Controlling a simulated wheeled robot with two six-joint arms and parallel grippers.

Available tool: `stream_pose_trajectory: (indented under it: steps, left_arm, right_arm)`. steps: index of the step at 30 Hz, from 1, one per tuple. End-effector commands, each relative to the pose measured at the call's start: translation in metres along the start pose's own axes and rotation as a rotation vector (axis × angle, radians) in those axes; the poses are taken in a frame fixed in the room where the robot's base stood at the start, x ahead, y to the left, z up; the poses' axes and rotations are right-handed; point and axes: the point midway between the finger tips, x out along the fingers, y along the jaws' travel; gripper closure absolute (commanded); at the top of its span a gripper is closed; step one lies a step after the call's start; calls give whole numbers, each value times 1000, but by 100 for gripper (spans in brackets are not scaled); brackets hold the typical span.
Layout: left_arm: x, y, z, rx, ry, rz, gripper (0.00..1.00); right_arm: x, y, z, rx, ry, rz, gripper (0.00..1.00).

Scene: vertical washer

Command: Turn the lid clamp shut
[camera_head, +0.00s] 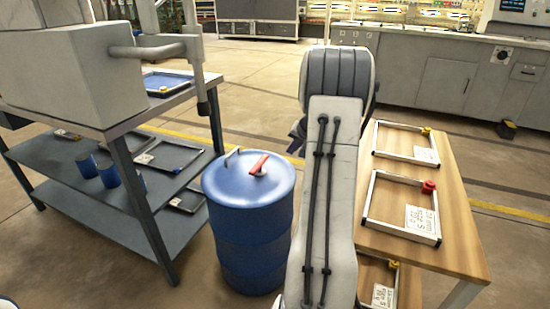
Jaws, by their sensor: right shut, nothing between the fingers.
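A blue drum (250,235) stands upright on the floor between the two tables. Its blue lid has a red lever (259,164) near the middle and a grey curved handle (232,156) near the left rim. I cannot tell which part is the lid clamp, or whether it is closed. My right arm reaches forward just right of the drum. My right gripper (297,136) shows only as a dark part beyond the drum's right rim, mostly hidden behind the arm. It is shut and empty, apart from the red lever. My left gripper is out of view.
A wooden table (456,222) at right holds framed trays, one with a red knob (428,187). Open floor lies behind the drum.

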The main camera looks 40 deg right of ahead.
Motion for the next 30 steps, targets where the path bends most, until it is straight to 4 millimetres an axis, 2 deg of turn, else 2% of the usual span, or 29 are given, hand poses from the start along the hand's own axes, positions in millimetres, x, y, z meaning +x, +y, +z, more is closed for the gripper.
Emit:
stream_pose_trajectory:
  steps: [5,17,21,30]
  left_arm:
    - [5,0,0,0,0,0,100]
    - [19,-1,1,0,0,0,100]
    - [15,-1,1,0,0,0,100]
    - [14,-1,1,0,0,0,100]
  right_arm:
    - [20,0,2,-1,-4,0,100]
    - [104,0,2,-1,-3,0,100]
    - [110,-22,1,-5,-2,-2,100]
    - [118,-36,1,-1,-1,0,100]
